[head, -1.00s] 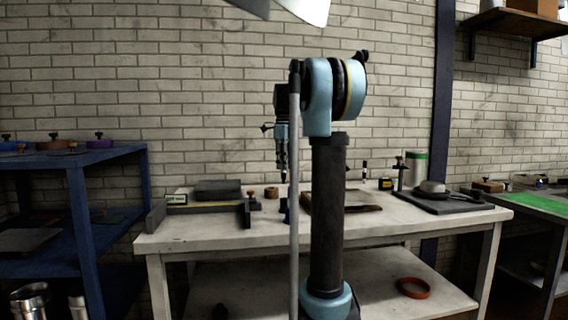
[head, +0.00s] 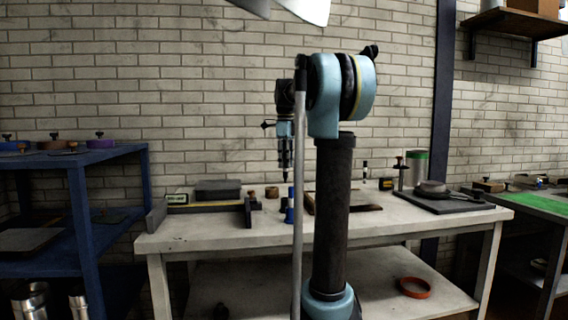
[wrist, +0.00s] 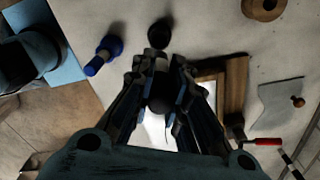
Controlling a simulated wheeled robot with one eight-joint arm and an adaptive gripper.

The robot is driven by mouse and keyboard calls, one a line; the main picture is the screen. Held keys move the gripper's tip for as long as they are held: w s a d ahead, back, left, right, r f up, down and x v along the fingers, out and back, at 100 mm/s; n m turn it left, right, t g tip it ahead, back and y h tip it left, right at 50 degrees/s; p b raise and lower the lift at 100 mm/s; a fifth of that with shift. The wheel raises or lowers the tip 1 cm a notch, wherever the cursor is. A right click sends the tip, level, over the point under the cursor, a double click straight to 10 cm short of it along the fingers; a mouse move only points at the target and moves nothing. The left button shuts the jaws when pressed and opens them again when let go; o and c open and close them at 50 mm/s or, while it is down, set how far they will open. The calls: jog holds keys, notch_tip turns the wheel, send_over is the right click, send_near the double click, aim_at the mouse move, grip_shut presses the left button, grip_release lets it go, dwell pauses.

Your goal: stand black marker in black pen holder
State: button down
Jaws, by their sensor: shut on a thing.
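My gripper (wrist: 160,68) is shut on the black marker (wrist: 160,98), a dark piece with a pale band between the fingers in the wrist view. In the head view my gripper (head: 285,163) points down above the white table, with a dark tip below its fingers. A round black thing (wrist: 159,33), which looks like the black pen holder, is just beyond the fingertips in the wrist view. I cannot tell whether the marker touches it. The holder is not clearly seen in the head view.
A blue bottle-like thing (wrist: 108,48) stands close by; it also shows in the head view (head: 290,206). A wooden frame (wrist: 235,88) lies on the other side. A wooden ring (head: 272,192) and a dark tray (head: 440,203) are on the table (head: 215,238).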

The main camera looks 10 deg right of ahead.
aim_at(285, 178)
jog(key=shift+f, duration=4.3)
jog(key=shift+f, duration=1.25)
jog(key=c, duration=1.5)
grip_release()
notch_tip(285, 178, up, 12)
